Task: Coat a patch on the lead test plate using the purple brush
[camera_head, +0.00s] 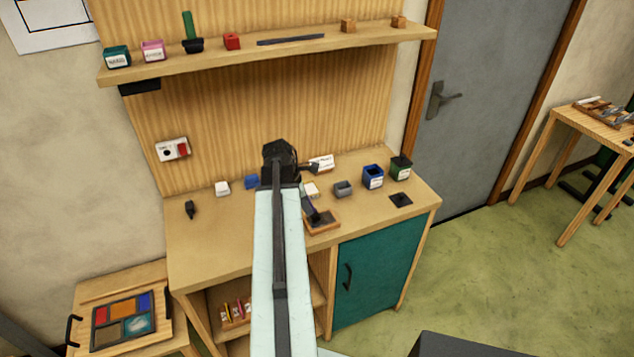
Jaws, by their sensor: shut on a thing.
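My arm (278,240) rises from the bottom centre and bends over the workbench. My gripper (303,190) is small and mostly hidden behind the arm's dark upper joint. It is shut on the purple brush (308,204), which slants down to the right. The lead test plate (321,217) is a dark square in a wooden frame on the bench, just right of the arm. The brush's lower end is over or at the plate; I cannot tell whether it touches. Any coating on the plate is too small to make out.
On the bench (205,240) stand a grey cup (343,188), a blue pot (373,176), a green pot (401,167) and a black pad (401,200). A shelf (270,55) hangs above. The bench's front left is mostly clear.

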